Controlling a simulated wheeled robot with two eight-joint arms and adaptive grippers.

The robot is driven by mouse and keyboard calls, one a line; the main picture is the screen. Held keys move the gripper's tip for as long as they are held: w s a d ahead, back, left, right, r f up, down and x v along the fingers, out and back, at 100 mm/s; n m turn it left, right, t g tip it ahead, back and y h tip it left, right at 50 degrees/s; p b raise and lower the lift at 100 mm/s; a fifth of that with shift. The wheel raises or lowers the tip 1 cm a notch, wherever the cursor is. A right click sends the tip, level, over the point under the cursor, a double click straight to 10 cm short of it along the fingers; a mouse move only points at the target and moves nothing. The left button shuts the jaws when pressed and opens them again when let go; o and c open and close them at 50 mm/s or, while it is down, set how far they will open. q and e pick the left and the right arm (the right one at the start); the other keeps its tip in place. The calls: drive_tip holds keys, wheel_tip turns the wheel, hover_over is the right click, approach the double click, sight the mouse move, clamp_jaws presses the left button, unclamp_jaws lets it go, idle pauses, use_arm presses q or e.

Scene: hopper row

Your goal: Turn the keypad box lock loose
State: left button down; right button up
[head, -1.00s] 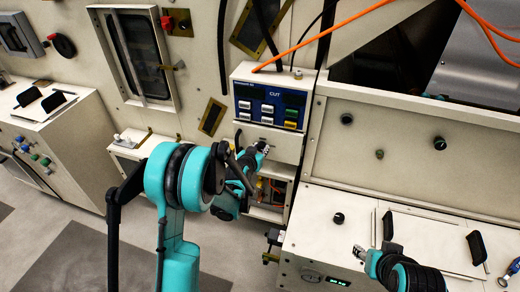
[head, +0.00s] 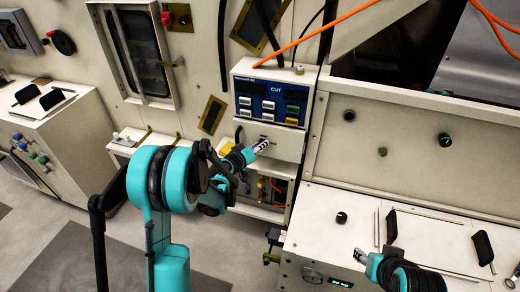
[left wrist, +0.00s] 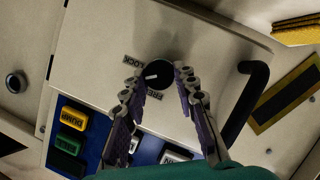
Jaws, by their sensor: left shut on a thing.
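The keypad box (head: 270,95) is a cream box with a blue panel of grey, yellow and green keys, in the middle of the head view. Its lock is a round black knob (left wrist: 160,69) with a white pointer line, on the box's front between the words LOCK and FREE. The line points to the picture's left, roughly between the two words. My left gripper (head: 262,144) is at the box front below the keys. In the left wrist view its fingers (left wrist: 157,79) are on both sides of the knob, shut on it. My right gripper (head: 366,260) is low right, its fingers unclear.
A bent black handle (left wrist: 245,98) sits close beside the knob in the left wrist view. An open bay with wires (head: 270,190) lies below the box. An orange cable (head: 335,38) runs above it. A cream bench (head: 350,195) stands right.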

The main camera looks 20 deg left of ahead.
use_arm(q)
drive_tip(key=n+h, duration=0.1)
drive_tip(key=n, duration=0.2)
drive_tip(key=n+t+h+b, duration=0.1)
drive_tip(key=n, duration=0.2)
drive_tip(key=n+t+h, duration=0.1)
drive_tip(key=n, duration=0.1)
drive_tip(key=shift+a+f+n+h+b, duration=0.25)
drive_tip(key=shift+f+n+h+b, duration=0.05)
drive_tip(key=shift+f+n, duration=0.1)
idle(0.4)
drive_tip(key=c, duration=1.2)
unclamp_jaws()
drive_tip(key=shift+s, duration=0.1)
drive_tip(key=v, duration=0.7)
drive_tip(key=shift+s+f, duration=0.1)
drive_tip(key=shift+f, duration=0.05)
